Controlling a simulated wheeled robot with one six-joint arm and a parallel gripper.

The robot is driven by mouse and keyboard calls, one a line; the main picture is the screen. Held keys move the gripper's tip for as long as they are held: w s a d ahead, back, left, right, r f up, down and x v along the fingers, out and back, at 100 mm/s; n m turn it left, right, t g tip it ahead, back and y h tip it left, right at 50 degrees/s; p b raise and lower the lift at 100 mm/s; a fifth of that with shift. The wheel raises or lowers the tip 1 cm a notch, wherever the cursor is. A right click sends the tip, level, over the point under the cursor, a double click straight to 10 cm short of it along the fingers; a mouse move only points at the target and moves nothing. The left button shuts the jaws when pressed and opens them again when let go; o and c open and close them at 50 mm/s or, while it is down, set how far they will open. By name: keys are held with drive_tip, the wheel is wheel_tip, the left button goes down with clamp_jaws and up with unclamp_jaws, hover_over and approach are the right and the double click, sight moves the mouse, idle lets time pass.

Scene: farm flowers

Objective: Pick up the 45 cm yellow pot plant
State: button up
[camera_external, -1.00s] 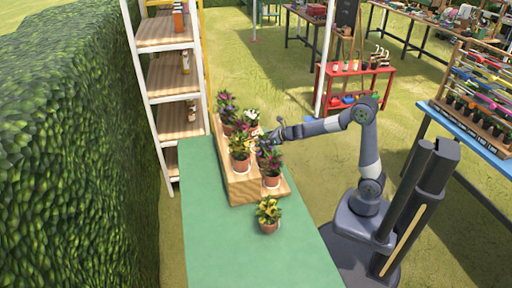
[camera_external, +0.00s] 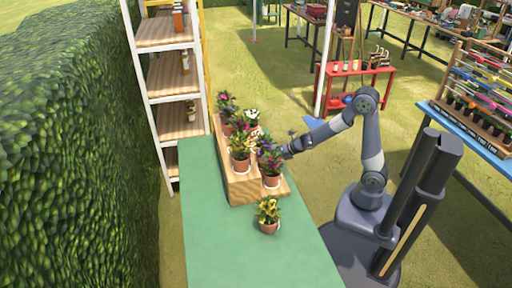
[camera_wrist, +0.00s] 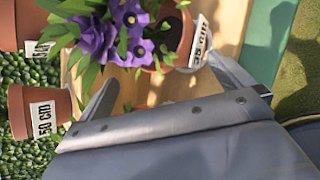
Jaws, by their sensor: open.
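A yellow-flowered plant in a terracotta pot (camera_external: 268,226) stands upright at the front of the green table, apart from the wooden stepped stand (camera_external: 243,187). Its label is too small to read. My gripper (camera_external: 286,151) is at the stand's right side, behind and above the yellow plant, close to a purple-flowered plant. In the wrist view my gripper (camera_wrist: 165,92) has its fingers spread, with nothing held between them. Purple flowers (camera_wrist: 118,32) and a labelled terracotta pot (camera_wrist: 178,32) lie just beyond the fingers. The yellow plant does not show in the wrist view.
Several other potted plants crowd the stand, including a red and yellow one (camera_external: 240,160). A pot labelled 50 (camera_wrist: 32,112) is at the wrist view's left. The green table (camera_external: 215,245) is clear left and front. A white-framed shelf (camera_external: 168,85) stands behind.

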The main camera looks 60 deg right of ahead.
drive_tip(key=s+a+m, duration=0.1)
drive_tip(key=s+a, duration=0.1)
drive_tip(key=s+a+m+y, duration=0.1)
drive_tip(key=s+a, duration=0.1)
drive_tip(key=s+a+f+m+y, duration=0.1)
drive_tip(key=s+a, duration=0.1)
drive_tip(key=shift+s+a+g, duration=0.3)
drive_tip(key=shift+s+g, duration=0.05)
drive_tip(key=shift+g, duration=0.05)
drive_tip(key=s+a+m+y+b, duration=0.25)
drive_tip(key=s+a+m, duration=0.4)
drive_tip(key=a, duration=0.35)
drive_tip(key=m+y+b, duration=0.2)
drive_tip(key=m+y, duration=0.1)
drive_tip(key=m, duration=0.8)
approach(268, 221)
drive_tip(key=shift+w+a+r+p+x, duration=0.1)
drive_tip(key=shift+r+x, duration=0.2)
drive_tip(key=shift+x, duration=1.2)
drive_tip(key=shift+w+a+r+p+x, duration=0.1)
drive_tip(key=shift+r+x, duration=0.2)
drive_tip(key=shift+x, duration=1.2)
drive_tip(key=shift+w+r+p+x, duration=0.1)
drive_tip(key=shift+r+x, duration=0.2)
drive_tip(key=shift+x, duration=1.2)
drive_tip(key=shift+c, duration=0.6)
drive_tip(key=c, duration=1.2)
